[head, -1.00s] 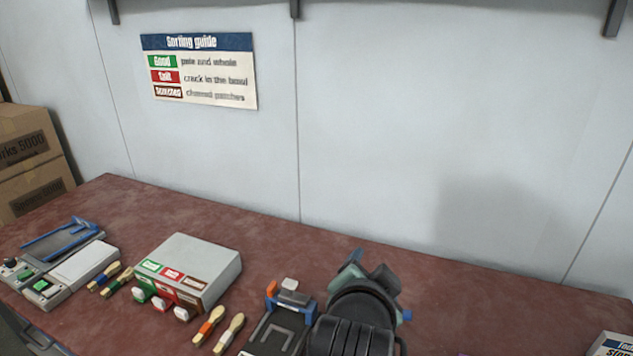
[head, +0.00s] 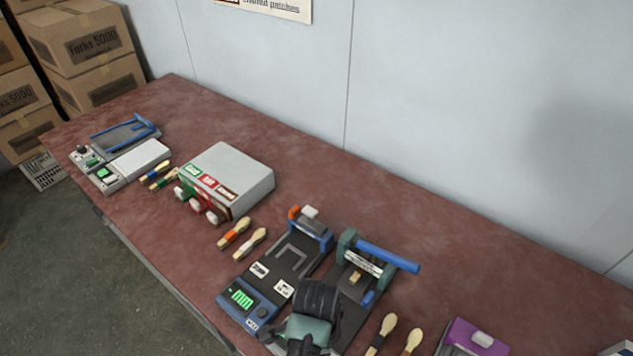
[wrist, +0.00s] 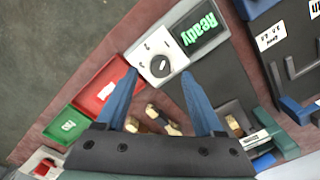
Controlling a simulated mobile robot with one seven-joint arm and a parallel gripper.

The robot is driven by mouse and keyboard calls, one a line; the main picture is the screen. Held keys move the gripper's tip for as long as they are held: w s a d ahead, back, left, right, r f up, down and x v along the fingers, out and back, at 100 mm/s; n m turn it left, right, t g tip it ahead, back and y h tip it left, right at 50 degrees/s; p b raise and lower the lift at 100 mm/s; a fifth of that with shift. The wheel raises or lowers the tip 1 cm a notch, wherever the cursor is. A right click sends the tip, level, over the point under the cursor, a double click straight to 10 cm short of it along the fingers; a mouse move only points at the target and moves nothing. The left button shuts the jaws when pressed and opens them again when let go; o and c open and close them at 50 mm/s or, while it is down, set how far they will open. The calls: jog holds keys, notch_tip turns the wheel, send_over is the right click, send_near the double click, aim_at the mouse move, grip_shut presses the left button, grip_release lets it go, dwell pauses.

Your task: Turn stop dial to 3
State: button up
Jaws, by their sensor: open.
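The stop dial (wrist: 161,66) is a round black knob on a white panel with small marks around it. In the wrist view it sits beside a green display reading "Ready" (wrist: 200,30). In the head view my wrist covers the front of the press (head: 346,243), and the dial is hidden. The press has a blue lever (head: 388,257).
A measuring device (head: 247,298) with a green "mm" display stands left of the press. Red (wrist: 100,92) and green (wrist: 66,125) trays lie left of the dial in the wrist view. Spoons (head: 383,332) lie right of the press. A grey sorting box (head: 235,170) stands farther left.

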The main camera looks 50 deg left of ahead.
jog(key=shift+f, duration=1.8)
grip_shut()
